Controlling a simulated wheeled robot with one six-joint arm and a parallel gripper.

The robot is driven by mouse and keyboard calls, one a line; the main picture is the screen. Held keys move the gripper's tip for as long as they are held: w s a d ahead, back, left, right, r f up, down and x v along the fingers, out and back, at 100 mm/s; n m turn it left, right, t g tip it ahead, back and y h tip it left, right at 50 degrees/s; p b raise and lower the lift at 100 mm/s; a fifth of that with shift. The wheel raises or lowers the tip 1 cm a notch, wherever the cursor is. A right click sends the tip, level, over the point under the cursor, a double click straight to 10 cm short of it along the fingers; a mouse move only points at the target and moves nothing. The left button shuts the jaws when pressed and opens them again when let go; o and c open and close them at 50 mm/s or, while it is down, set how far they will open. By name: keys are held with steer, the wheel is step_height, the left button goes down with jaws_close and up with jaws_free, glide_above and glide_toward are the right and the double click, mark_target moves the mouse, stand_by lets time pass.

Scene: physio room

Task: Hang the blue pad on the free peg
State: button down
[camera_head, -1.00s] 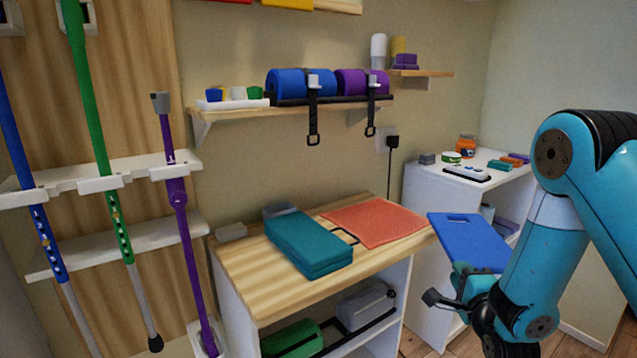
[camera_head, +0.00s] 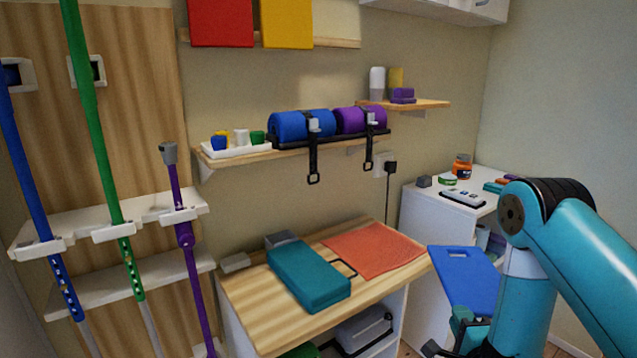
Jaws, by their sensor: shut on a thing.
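The blue pad (camera_head: 465,282) is a flat slab with a slot near its top edge. It is upright and slightly tilted at the right, in front of the white cabinet. My gripper (camera_head: 464,322) is low at the right, shut on the pad's lower part; its fingertips are partly hidden. A red pad (camera_head: 221,22) and a yellow pad (camera_head: 287,23) hang side by side at a wooden rail (camera_head: 336,42) high on the wall. The rail has bare length right of the yellow pad. I cannot make out a free peg; the top is cut off.
A wooden bench (camera_head: 262,308) bears a teal block (camera_head: 308,274) and an orange cloth (camera_head: 370,250). Above it a wall shelf (camera_head: 215,153) holds blue and purple rolls with hanging straps.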

mark_target(460, 295)
steer(key=r, duration=0.1)
steer(key=w+r, duration=0.1)
steer(key=r, duration=0.1)
steer(key=w+r, duration=0.1)
steer(key=shift+w+r, duration=0.2)
steer(key=shift+r, duration=0.15)
steer(key=w+a+r+n+y+b, duration=0.2)
steer(key=w+a+r+y+b, duration=0.15)
steer(key=a, duration=0.35)
steer(key=w+a+r+n+y+b, duration=0.1)
steer(key=w+a+r+y+b, duration=0.1)
steer(key=w+a+b, duration=0.45)
steer(key=s+a+r+n+g+y+b, duration=0.2)
steer(key=a+r+y, duration=0.1)
steer(key=a, duration=0.5)
steer(key=s+a+r+n+g+y+b, duration=0.1)
steer(key=s+a+r+n+g+y, duration=0.1)
steer(key=a, duration=0.7)
step_height(460, 295, up, 2)
steer(key=shift+s+n+y+b, duration=0.4)
steer(key=shift+s+n+y, duration=0.1)
steer(key=shift+y, duration=0.05)
steer(key=shift+a, duration=0.1)
step_height(460, 295, down, 20)
steer(key=b, duration=0.4)
steer(key=shift+r, duration=0.1)
steer(key=c, duration=1.1)
jaws_free()
